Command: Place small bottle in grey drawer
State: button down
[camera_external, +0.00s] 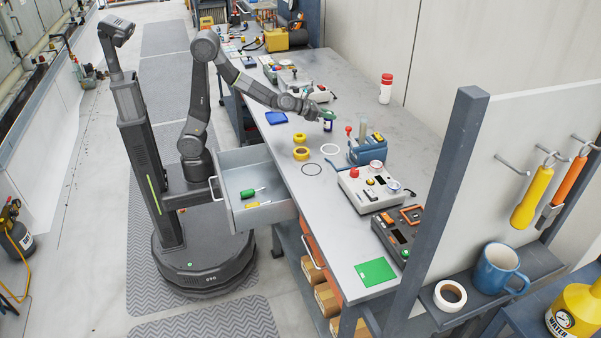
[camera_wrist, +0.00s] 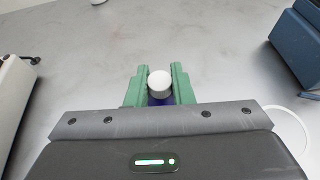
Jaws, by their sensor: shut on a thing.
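My gripper (camera_external: 327,114) is over the far part of the grey workbench. Its green fingers (camera_wrist: 159,88) are shut on the small bottle (camera_wrist: 159,82), which has a white round cap and a dark blue body. The bottle also shows below the fingers in the external view (camera_external: 327,125), upright; I cannot tell whether its base touches the bench. The grey drawer (camera_external: 232,157) is pulled out from the bench's left side. Inside it lie a green-handled screwdriver (camera_external: 248,193) and a small yellow thing (camera_external: 252,205).
A blue device (camera_external: 367,150) stands right of the gripper. Control boxes (camera_external: 370,189) line the bench. A red-capped white bottle (camera_external: 386,90) stands behind.

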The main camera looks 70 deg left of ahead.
jog(key=shift+f, duration=0.15)
jog(key=c, duration=1.3)
grip_release()
jog(key=shift+o, duration=0.2)
jog(key=shift+r, duration=0.2)
jog(key=shift+s+r, duration=0.15)
jog(key=shift+s, duration=0.05)
jog(key=p+v, duration=0.2)
jog(key=v, duration=0.9)
jog(key=o, duration=0.4)
jog(key=shift+s, duration=0.3)
